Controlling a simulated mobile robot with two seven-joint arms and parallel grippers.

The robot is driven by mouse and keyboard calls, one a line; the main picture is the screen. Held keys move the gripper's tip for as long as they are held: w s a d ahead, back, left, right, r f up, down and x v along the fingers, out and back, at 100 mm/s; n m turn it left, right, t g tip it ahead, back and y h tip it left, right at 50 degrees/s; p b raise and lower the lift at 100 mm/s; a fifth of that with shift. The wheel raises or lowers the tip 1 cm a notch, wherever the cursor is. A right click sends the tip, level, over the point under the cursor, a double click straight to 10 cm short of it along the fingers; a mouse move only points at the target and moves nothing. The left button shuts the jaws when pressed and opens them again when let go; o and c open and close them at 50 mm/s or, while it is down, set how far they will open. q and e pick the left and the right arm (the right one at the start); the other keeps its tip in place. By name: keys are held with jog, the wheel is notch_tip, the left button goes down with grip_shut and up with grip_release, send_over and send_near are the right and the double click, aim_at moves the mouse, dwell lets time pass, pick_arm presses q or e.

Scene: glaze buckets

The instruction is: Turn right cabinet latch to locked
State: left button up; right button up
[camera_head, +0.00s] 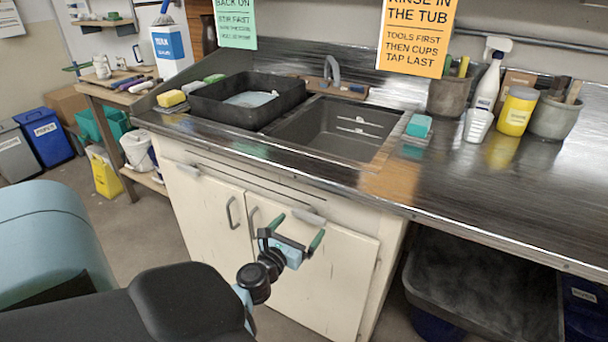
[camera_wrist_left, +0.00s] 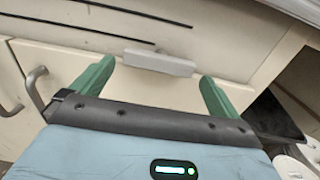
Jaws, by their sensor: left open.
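The right cabinet latch (camera_head: 309,217) is a light grey bar at the top of the right cabinet door (camera_head: 335,262) under the sink. In the left wrist view the latch (camera_wrist_left: 160,61) lies nearly level, slightly tilted, just beyond and between the fingertips. My left gripper (camera_head: 296,231) has green fingers spread apart, facing the latch, with nothing held. Whether a finger touches the latch cannot be told. My right gripper is out of view.
The dark counter edge (camera_head: 470,236) juts out above the doors. Two curved door handles, left (camera_head: 231,212) and right (camera_head: 252,220), stick out near my gripper. An open bay with a dark bin (camera_head: 480,290) is right of the cabinet. The sink (camera_head: 335,130) is above.

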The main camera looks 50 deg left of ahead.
aim_at(307, 218)
pick_arm(q)
jog(key=shift+x, duration=1.55)
jog(key=c, duration=0.6)
